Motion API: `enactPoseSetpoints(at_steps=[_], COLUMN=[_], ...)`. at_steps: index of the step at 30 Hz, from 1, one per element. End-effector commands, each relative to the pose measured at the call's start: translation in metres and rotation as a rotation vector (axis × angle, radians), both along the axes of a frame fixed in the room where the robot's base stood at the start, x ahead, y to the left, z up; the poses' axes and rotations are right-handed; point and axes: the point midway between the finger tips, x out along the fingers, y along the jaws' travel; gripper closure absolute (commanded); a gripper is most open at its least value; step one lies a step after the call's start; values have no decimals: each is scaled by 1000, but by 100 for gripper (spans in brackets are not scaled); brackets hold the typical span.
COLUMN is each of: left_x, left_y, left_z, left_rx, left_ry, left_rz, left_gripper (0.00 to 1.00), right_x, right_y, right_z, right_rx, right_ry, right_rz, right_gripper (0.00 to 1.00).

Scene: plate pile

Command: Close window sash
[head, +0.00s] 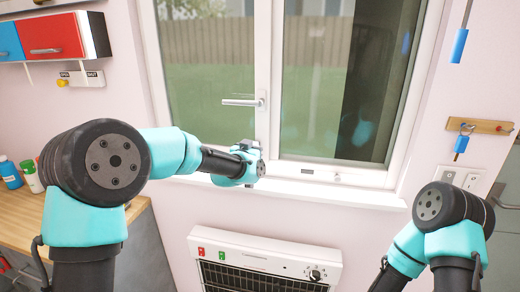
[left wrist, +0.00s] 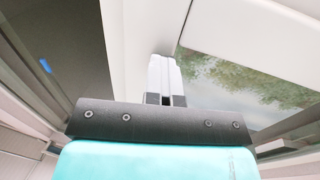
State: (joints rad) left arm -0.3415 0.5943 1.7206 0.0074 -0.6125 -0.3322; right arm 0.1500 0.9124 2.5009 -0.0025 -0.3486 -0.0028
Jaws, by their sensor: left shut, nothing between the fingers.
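The white-framed window (head: 271,60) fills the middle of the head view. Its left sash (head: 210,75) carries a horizontal lever handle (head: 243,101) near the central post. A darker glazed sash (head: 315,75) stands to the right. I cannot tell how far either sash stands open. My left gripper (head: 248,152) is low in front of the central post, below the handle and just above the sill. In the left wrist view its pale fingers (left wrist: 165,78) are together and empty, close to white framing (left wrist: 140,35). Contact is unclear. My right gripper is out of view; only its arm shows.
The white sill (head: 330,190) runs under the window, with a heater (head: 262,262) below. A wooden counter (head: 20,215) with bottles (head: 30,176) is at left, below a red and blue cabinet (head: 52,36). A hook board (head: 480,126) hangs at right.

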Motion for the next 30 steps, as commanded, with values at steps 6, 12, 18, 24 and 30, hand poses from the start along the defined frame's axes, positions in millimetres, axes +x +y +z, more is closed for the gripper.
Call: enactPoseSetpoints(at_steps=[6,12,18,24,30], left_x=[7,-2,-31,-69,-107], left_y=[1,1,-2,1,8], left_z=[2,3,4,4,4], left_rx=[3,1,1,2,1], left_ry=[-13,-13,-9,-7,-7], left_rz=[4,0,-10,-15,-15], left_gripper=[100,100,100,100,100], right_x=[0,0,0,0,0], right_y=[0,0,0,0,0], right_z=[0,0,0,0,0], right_rx=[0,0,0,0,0], right_ry=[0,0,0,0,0], right_rz=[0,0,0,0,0], right_gripper=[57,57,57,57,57])
